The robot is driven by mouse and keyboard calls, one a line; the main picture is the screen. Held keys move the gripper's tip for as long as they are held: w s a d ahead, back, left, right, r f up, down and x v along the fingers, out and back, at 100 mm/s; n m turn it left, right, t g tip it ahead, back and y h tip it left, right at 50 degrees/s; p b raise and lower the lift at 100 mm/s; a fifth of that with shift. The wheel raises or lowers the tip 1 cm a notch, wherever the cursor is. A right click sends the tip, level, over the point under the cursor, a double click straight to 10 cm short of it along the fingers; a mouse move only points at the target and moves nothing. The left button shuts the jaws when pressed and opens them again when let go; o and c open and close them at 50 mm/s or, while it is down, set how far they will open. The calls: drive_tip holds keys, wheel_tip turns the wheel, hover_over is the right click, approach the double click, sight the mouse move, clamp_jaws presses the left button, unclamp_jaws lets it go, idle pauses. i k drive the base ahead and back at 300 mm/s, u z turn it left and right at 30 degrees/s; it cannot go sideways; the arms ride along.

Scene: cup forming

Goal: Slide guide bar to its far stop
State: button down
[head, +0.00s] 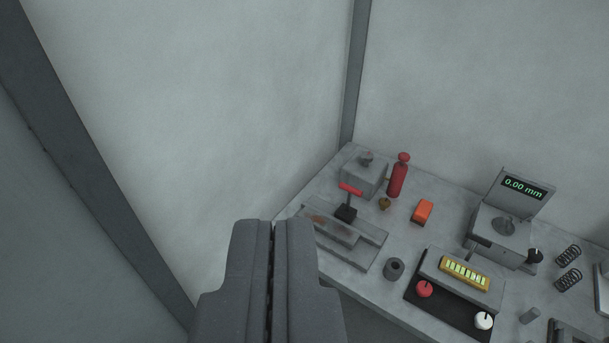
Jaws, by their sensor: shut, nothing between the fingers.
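My gripper (273,226) is in the lower middle of the head view, its two fingers together and empty. It is in front of the bench's left end and touches nothing that I can see. A low grey fixture (366,249) with stepped flat plates lies on the bench just right of the fingertips. A grey bar with a brownish patch (333,229) lies along it, and a dark block with a red T-handle (350,189) stands at its back. I cannot tell for certain which part is the guide bar. The fixture's left end is near my fingers in the picture.
The grey bench (408,262) also carries a red bottle (397,178), an orange block (422,211), a gauge reading 0.00 mm (523,187), a dark cylinder (393,269), a yellow strip (465,273), red and white knobs, and springs (568,280). Walls stand behind; left is clear.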

sight(341, 233)
drive_tip(key=z, duration=0.05)
drive_tip(key=i, duration=1.25)
drive_tip(key=z, duration=0.05)
